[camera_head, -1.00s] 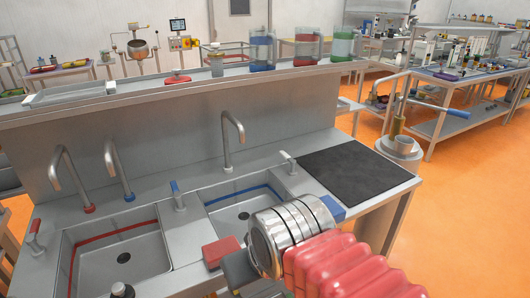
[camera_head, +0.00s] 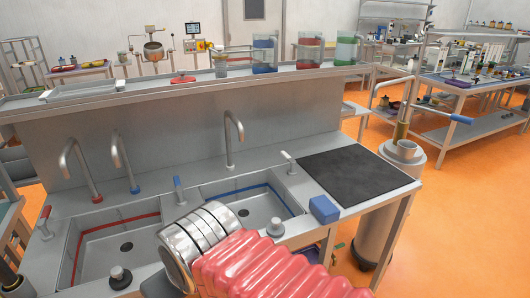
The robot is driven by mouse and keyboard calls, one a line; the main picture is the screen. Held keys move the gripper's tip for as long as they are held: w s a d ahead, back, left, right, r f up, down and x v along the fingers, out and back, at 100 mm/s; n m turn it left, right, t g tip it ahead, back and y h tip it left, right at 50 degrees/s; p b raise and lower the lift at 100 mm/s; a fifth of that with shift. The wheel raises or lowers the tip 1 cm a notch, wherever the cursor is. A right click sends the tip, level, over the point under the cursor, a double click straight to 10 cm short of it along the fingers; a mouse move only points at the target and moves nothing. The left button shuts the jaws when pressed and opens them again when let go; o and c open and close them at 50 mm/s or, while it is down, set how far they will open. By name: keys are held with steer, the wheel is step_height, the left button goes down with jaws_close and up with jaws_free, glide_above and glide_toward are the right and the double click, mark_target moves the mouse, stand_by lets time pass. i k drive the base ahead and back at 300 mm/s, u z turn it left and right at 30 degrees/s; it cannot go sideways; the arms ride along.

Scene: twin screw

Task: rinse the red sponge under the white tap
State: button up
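The red sponge is not visible now; my arm covers the counter's front edge where it showed earlier. A tap with a pale base (camera_head: 231,141) stands behind the right basin (camera_head: 245,203); a white-topped lever (camera_head: 289,162) is to its right. My gripper (camera_head: 158,286) is at the lower left of the arm, in front of the counter edge. Only a dark grey part of it shows below the metal wrist, so its fingers and anything between them are hidden.
A blue sponge (camera_head: 323,209) lies on the right front counter edge. A red-based tap (camera_head: 79,169) and blue-based tap (camera_head: 123,161) serve the left basin (camera_head: 115,245). Knobs (camera_head: 120,277) stand along the front edge. A black mat (camera_head: 353,175) covers the right counter.

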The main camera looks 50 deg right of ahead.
mark_target(293, 162)
steer(key=u, duration=0.75)
steer(key=k, duration=0.95)
steer(key=z, duration=1.8)
steer(key=i, duration=0.75)
